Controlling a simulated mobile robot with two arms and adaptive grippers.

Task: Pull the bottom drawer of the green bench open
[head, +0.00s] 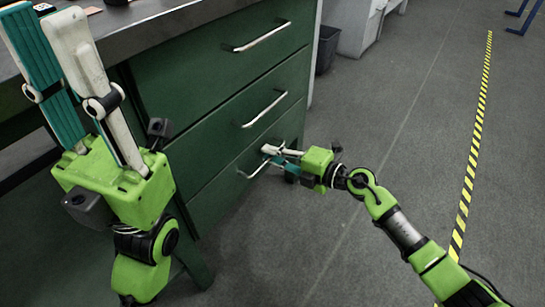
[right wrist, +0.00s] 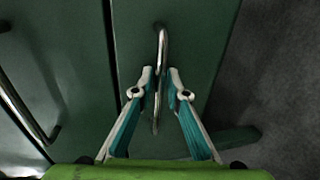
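The green bench (head: 150,90) has three drawers on its near side, each with a metal bar handle. The bottom drawer (head: 225,195) looks flush with the bench front. Its handle (head: 247,173) also shows upright in the right wrist view (right wrist: 161,45). My right gripper (head: 268,154) is at this handle, one finger on each side. In the right wrist view the fingertips (right wrist: 160,77) are drawn in close on the bar and look shut on it. My left gripper (head: 40,14) is raised at the left, fingers apart and empty, in front of the bench top.
The middle drawer handle (head: 265,109) and top drawer handle (head: 262,37) are above. A dark bin (head: 327,48) stands behind the bench. Grey floor (head: 370,130) is open to the right, as far as a yellow-black tape line (head: 473,145).

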